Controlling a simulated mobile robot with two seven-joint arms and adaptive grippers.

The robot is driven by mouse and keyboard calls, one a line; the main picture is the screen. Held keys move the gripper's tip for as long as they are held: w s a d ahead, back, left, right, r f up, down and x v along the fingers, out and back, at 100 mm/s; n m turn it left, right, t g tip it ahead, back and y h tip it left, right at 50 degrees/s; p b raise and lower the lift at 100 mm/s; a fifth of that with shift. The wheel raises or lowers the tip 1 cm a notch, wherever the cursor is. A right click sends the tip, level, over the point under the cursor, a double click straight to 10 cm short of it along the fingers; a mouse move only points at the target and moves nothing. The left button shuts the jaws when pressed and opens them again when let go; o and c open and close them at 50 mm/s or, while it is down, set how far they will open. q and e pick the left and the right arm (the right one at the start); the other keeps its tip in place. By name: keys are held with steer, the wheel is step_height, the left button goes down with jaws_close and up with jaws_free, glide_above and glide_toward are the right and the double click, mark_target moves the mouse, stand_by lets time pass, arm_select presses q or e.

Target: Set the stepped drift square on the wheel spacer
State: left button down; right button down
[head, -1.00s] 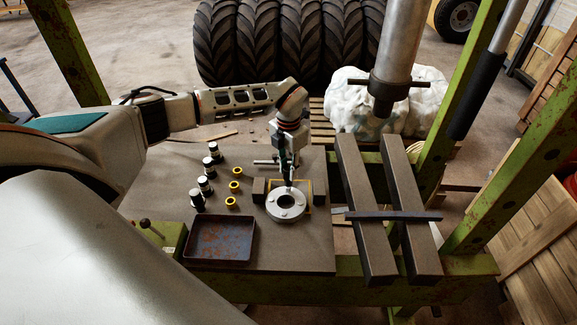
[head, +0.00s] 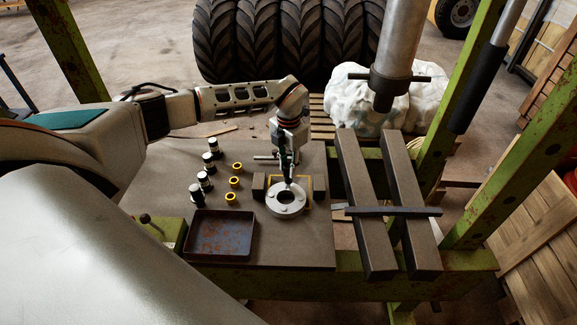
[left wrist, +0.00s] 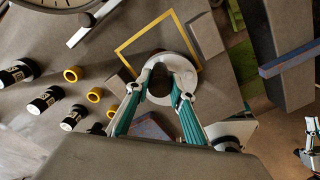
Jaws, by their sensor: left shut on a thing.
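The wheel spacer (head: 273,205) is a pale grey ring lying flat on the bench inside a yellow square outline. It also shows in the left wrist view (left wrist: 187,58). My left gripper (head: 289,180) points down just above the spacer's far side and middle. Its teal fingers (left wrist: 165,85) are shut on the stepped drift (left wrist: 159,73), which shows as a dark shape between the tips and is largely hidden. I cannot tell whether the drift touches the spacer or stands square. Part of my right gripper (left wrist: 311,155) seems to show at the right edge of the left wrist view.
Dark blocks (head: 259,187) flank the spacer. Several black-and-white cylinders (head: 203,181) and yellow rings (head: 232,198) stand to its left. A rusty tray (head: 222,257) lies in front. Two heavy beams (head: 362,205) and a press ram (head: 397,45) are at the right.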

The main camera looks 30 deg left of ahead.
arm_select(q)
steer(key=shift+f, duration=0.25)
stand_by(0.6)
steer(key=c, duration=1.7)
jaws_free()
step_height(320, 180, up, 12)
